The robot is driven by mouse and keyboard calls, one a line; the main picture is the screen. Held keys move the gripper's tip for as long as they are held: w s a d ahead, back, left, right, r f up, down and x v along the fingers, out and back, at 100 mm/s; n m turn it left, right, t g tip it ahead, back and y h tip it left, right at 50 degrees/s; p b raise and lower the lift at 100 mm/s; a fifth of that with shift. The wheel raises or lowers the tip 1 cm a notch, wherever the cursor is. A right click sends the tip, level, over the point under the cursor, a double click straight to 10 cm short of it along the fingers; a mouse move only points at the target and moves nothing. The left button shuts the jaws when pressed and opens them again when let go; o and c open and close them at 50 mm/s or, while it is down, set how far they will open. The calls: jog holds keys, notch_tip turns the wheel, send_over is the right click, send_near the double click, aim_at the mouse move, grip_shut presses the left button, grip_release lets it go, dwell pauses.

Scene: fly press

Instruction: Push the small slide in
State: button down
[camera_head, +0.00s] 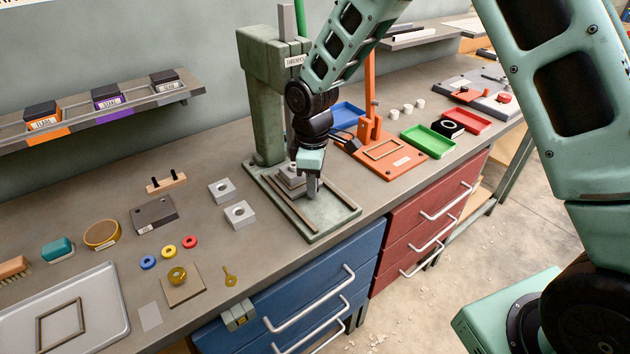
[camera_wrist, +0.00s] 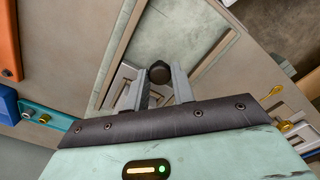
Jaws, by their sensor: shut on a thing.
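The small slide (camera_head: 289,181) looks like a stepped grey metal block on the green base (camera_head: 337,224) of the fly press (camera_head: 262,105). My gripper (camera_head: 312,189) is down at its front right side, below the press head. In the wrist view, my gripper (camera_wrist: 158,78) has its two grey fingers either side of a round black knob (camera_wrist: 159,70) and is shut on it. The knob seems to belong to the slide, but the join is hidden. Parts of the grey slide show beside the fingers (camera_wrist: 122,85). The slide's exact depth in its guide is hidden by my wrist.
Long rails (camera_head: 293,213) run along the press base. An orange fixture (camera_head: 385,155) stands to the right, with a green tray (camera_head: 428,141) beyond. Two grey blocks (camera_head: 239,214) lie left of the base. The bench front edge and blue drawers (camera_head: 300,290) are close in front.

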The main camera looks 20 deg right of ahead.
jog(key=c, duration=1.2)
grip_release()
jog(key=shift+w+a+r, duration=0.1)
jog(key=shift+w, duration=0.25)
jog(key=shift+c, duration=0.2)
jog(key=shift+o, duration=0.4)
notch_tip(320, 180, up, 8)
jog(key=shift+f+b, duration=0.25)
jog(key=shift+b, duration=0.4)
jog(key=s+a+r+m, duration=0.1)
jog(key=s+r+m, duration=0.1)
jog(key=s, duration=1.3)
jog(key=s+a+r+m, duration=0.2)
jog(key=s+m, duration=0.1)
jog(key=s, duration=1.1)
jog(key=shift+s+y, duration=0.3)
jog(key=shift+s, duration=0.1)
